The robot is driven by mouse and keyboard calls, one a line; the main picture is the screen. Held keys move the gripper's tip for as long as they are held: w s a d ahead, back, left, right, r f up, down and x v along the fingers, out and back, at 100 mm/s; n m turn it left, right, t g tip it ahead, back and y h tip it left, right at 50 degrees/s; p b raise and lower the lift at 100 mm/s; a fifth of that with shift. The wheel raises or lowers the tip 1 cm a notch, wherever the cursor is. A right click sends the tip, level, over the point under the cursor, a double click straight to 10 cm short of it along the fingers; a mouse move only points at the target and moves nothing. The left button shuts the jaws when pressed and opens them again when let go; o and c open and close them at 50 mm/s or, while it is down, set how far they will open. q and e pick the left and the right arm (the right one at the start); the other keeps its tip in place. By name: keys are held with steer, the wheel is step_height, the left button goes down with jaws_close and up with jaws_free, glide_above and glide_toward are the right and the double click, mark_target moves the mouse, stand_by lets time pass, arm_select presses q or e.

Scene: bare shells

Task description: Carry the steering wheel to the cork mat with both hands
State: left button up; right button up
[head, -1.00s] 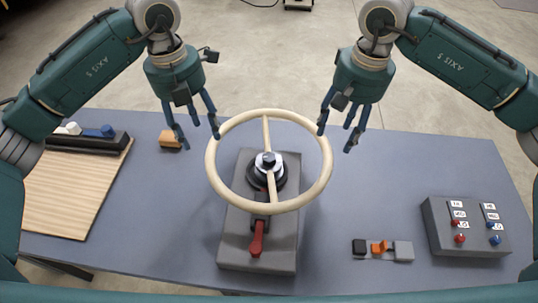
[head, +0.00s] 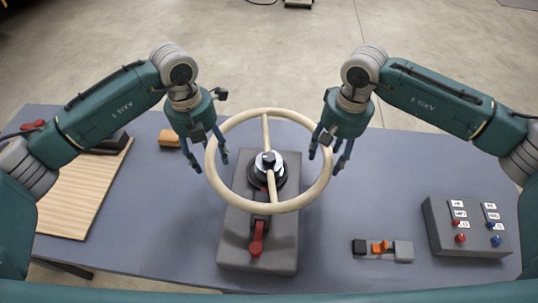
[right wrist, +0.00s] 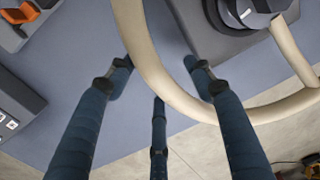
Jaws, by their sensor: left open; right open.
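The steering wheel (head: 240,203) has a cream rim and two visible spokes. Its dark hub sits on a grey pedestal block (head: 232,245). My left gripper (head: 209,163) is open, its fingers pointing down on either side of the rim's left edge. My right gripper (head: 326,163) is open at the rim's right edge. In the right wrist view the rim (right wrist: 142,45) passes between my right gripper's spread fingers (right wrist: 158,75), which are not closed on it. The tan cork mat (head: 75,200) lies at the table's left, partly hidden by my left arm.
A red lever (head: 257,240) stands at the pedestal's front. An orange-brown block (head: 169,138) lies at back left. A dark tray (head: 108,146) lies at the mat's back edge. A small orange-and-grey part (head: 382,248) and a button box (head: 468,230) stand at right. The right back table is clear.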

arm_select(q)
jaws_close()
arm_select(e)
jaws_close()
arm_select(q)
steer(key=shift+r, duration=0.15)
arm_select(e)
steer(key=shift+w+r, duration=0.15)
